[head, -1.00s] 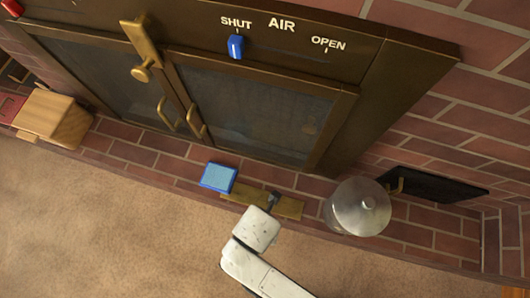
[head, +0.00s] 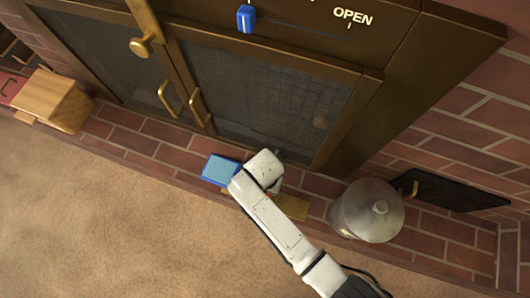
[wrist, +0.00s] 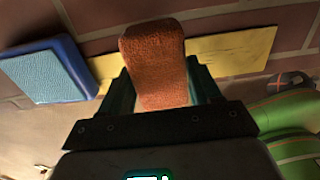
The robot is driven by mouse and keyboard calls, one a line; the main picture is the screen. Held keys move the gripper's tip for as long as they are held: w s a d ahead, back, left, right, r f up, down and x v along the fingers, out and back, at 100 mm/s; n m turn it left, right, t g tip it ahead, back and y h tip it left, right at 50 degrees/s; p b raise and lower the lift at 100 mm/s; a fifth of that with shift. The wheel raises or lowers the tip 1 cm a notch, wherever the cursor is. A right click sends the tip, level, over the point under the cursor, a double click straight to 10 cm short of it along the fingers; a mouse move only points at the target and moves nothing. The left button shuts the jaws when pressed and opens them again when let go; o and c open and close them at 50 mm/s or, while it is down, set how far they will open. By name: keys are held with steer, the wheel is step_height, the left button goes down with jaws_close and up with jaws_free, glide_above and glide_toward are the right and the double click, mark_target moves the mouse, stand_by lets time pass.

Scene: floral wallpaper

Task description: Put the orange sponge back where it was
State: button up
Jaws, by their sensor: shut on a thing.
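The orange sponge (wrist: 155,62) shows in the wrist view, upright between the two dark fingers of my gripper (wrist: 160,88), which is shut on it. The sponge is hidden in the head view. There my gripper (head: 279,158) is mostly covered by my white arm, over the brick ledge in front of the mesh doors. A flat brass-yellow plate (head: 292,207) lies on the ledge, partly under my arm; in the wrist view it (wrist: 240,53) lies behind the sponge. I cannot tell the gap between sponge and plate.
A blue box with a light blue top (head: 219,170) sits left of my arm. A metal lidded pot (head: 367,211) and a black panel with a brass handle (head: 450,187) are on the right. A wooden block (head: 54,100) is far left. Green rounded shapes (wrist: 285,118) show in the wrist view.

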step_height(320, 180, down, 3)
steer(key=shift+s+r, duration=0.1)
steer(key=shift+r, duration=0.1)
steer(key=o, duration=0.9)
steer(key=shift+o, duration=0.2)
steer(key=shift+r, duration=0.1)
step_height(320, 180, up, 12)
steer(key=p, duration=0.3)
steer(key=shift+p, duration=0.35)
